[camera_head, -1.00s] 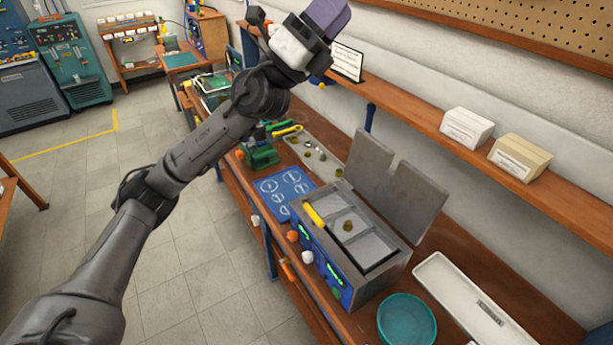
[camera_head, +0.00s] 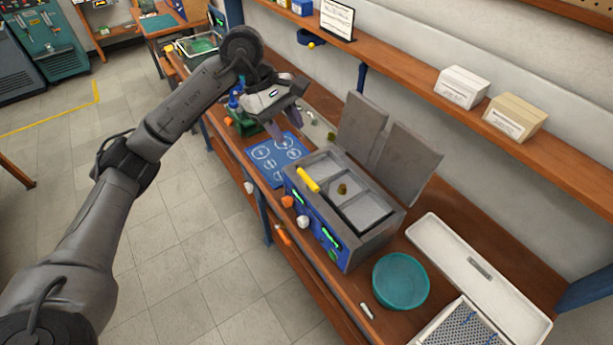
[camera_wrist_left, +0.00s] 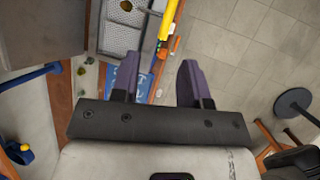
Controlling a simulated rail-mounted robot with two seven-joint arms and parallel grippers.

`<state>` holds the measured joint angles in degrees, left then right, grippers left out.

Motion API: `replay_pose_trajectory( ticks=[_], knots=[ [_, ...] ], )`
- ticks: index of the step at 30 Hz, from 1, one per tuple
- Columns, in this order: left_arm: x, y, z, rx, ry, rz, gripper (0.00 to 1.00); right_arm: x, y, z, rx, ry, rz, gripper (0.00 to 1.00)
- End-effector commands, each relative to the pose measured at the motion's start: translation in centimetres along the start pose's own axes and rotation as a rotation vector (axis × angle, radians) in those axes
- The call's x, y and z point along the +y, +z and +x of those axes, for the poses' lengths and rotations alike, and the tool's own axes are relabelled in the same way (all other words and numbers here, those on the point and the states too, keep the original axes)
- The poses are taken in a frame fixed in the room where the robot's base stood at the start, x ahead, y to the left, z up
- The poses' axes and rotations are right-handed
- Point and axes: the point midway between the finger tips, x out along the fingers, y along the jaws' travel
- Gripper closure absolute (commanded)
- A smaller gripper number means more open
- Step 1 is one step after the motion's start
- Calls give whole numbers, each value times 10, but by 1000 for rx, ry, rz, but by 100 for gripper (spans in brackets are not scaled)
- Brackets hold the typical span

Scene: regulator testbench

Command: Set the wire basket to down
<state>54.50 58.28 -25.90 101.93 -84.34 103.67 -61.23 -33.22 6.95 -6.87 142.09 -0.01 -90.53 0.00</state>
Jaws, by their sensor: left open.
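The wire basket (camera_head: 365,211) sits inside the grey tank of a blue-fronted bench unit (camera_head: 335,238). Its mesh (camera_wrist_left: 118,34) shows in the left wrist view. A yellow handle (camera_head: 307,179) is at the left side of the tank; it also shows in the wrist view (camera_wrist_left: 172,16). A small brass part (camera_head: 342,188) lies in the basket area. I cannot tell the basket's exact height. My left gripper (camera_head: 288,112) is open and empty, above the bench beyond the unit, apart from the handle. My right gripper is in neither view.
Two raised grey lids (camera_head: 408,155) stand behind the tank. A teal bowl (camera_head: 401,281) and white tray (camera_head: 470,262) are at the right. A blue mat (camera_head: 274,158) lies left of the unit. A shelf (camera_head: 420,95) runs along the wall.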

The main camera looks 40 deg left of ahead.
Motion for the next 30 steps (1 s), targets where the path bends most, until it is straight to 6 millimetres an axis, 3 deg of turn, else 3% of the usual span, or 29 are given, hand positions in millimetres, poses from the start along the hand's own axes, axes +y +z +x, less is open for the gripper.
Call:
replay_pose_trajectory(
  ticks=[8, 24, 30],
  knots=[
    [-8, -4, 9, 20, -52, 111, 59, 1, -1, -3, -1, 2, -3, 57],
    [-12, -4, 100, 17, -51, 110, 59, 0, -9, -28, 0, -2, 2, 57],
    [-13, -5, 124, 18, -49, 111, 59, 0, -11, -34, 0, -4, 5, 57]
  ],
)
